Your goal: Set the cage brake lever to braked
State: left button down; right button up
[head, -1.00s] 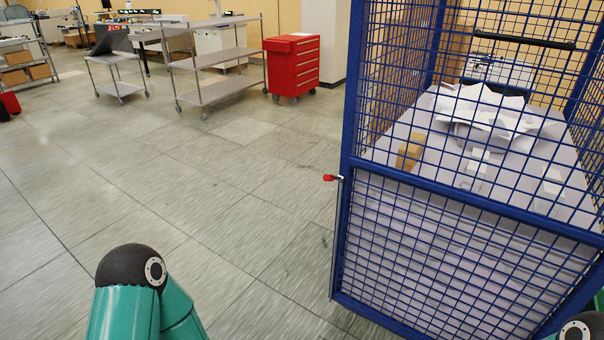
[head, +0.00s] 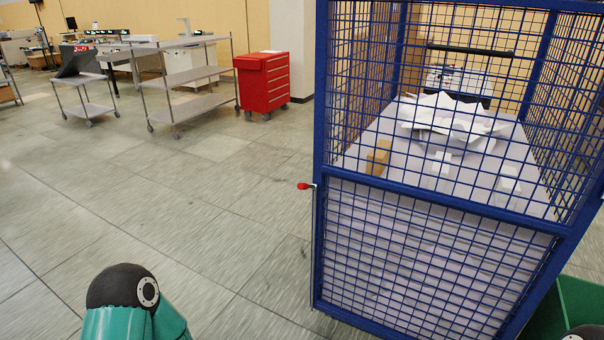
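The blue wire-mesh cage (head: 440,200) stands close in front, right of centre in the head view. A small lever with a red knob (head: 303,186) sticks out to the left from the cage's left front post, at about mid-height. A thin vertical rod (head: 313,250) runs down from it along the post. I cannot tell from the frame which lever position is the braked one. A green and black part of my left arm shows at the lower left, well apart from the lever. Neither gripper is in view.
The cage holds white paper sheets (head: 450,118), a small brown box (head: 379,157) and small white boxes (head: 436,168). A red drawer cabinet (head: 263,83) and steel shelf carts (head: 187,105) stand at the back left. The floor (head: 180,200) left of the cage is clear.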

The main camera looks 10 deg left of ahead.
aim_at(301, 186)
jog(key=z, duration=0.05)
jog(key=i, duration=0.9)
jog(key=u, duration=0.2)
jog(key=k, duration=0.9)
jog(key=z, duration=0.15)
jog(key=i, duration=0.9)
jog(key=u, duration=0.05)
